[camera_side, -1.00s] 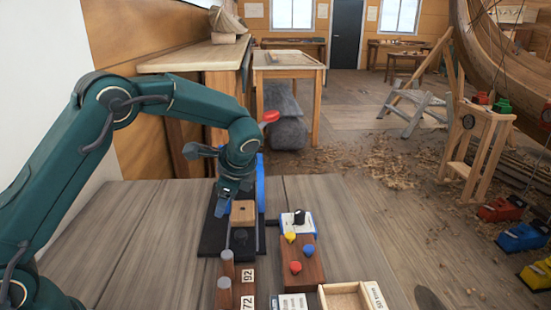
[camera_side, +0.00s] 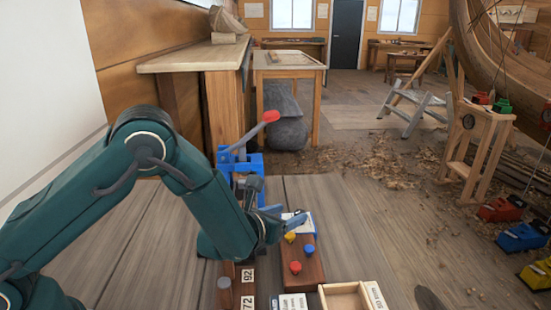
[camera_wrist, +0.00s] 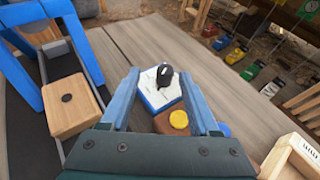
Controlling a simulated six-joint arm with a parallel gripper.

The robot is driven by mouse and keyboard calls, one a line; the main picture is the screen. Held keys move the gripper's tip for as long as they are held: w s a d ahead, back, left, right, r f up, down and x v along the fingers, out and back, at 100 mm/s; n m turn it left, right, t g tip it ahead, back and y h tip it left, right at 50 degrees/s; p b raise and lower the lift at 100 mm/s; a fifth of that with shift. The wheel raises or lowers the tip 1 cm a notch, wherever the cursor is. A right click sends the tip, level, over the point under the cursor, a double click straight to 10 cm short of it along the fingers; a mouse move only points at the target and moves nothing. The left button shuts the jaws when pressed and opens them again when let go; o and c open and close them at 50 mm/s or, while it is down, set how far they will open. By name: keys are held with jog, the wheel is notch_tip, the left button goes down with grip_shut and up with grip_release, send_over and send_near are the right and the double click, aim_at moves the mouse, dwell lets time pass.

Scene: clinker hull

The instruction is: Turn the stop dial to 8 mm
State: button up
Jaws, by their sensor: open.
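The stop dial (camera_wrist: 160,88) is a black pointer knob on a white plate over a blue base. In the side view its white plate (camera_side: 297,218) is partly hidden by my gripper. The scale marks are too small to read.
A wooden block (camera_wrist: 72,106) sits on a black base under a blue frame (camera_wrist: 83,50). A red-tipped lever (camera_side: 270,117) stands behind. A brown block carries yellow (camera_side: 290,237), red (camera_side: 295,267) and blue (camera_side: 309,250) knobs. A wooden tray (camera_side: 345,297) is in front.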

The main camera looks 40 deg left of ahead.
aim_at(297, 213)
jog(key=shift+d+f, duration=0.2)
jog(key=shift+d, duration=0.1)
jog(key=shift+w+f+m, duration=0.1)
jog(key=shift+m, duration=0.2)
jog(key=shift+x, duration=2.35)
grip_shut()
